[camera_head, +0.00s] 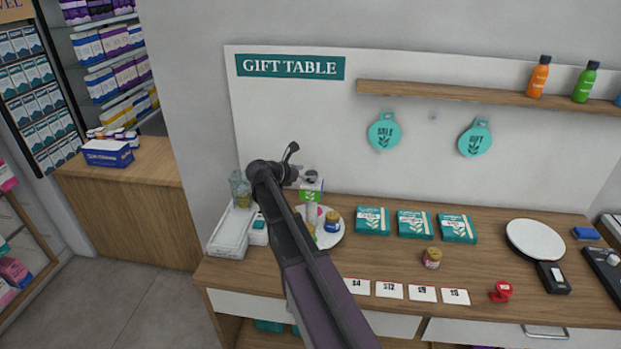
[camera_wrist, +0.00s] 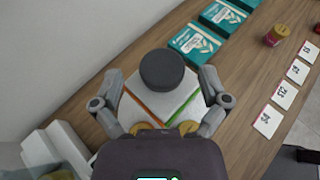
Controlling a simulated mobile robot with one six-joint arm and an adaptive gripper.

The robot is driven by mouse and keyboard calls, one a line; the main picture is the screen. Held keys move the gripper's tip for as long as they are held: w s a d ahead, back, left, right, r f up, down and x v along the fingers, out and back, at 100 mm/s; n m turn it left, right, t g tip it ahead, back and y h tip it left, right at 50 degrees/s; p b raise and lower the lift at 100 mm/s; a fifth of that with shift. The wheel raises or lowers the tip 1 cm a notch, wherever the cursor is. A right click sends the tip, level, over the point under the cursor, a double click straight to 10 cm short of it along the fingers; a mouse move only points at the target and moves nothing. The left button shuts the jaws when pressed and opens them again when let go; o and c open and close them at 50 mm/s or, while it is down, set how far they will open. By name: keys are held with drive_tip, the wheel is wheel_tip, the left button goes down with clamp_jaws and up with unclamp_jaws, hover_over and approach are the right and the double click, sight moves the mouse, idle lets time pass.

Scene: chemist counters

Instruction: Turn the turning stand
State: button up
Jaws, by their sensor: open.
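The turning stand (camera_head: 331,240) is a white round plate at the left of the counter, partly hidden behind my arm. A green and white box (camera_head: 311,190) and a jar with a gold lid (camera_head: 332,221) show on it. My gripper (camera_wrist: 162,88) is open, one finger on each side below the knob in the picture. I cannot tell whether it touches anything. In the head view my gripper (camera_head: 291,168) is above the stand.
A white tray (camera_head: 231,232) and a glass vessel (camera_head: 240,188) stand close left of the stand.

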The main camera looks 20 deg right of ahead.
drive_tip(key=shift+x, duration=1)
drive_tip(key=shift+s, duration=0.1)
clamp_jaws()
drive_tip(key=shift+a, duration=0.15)
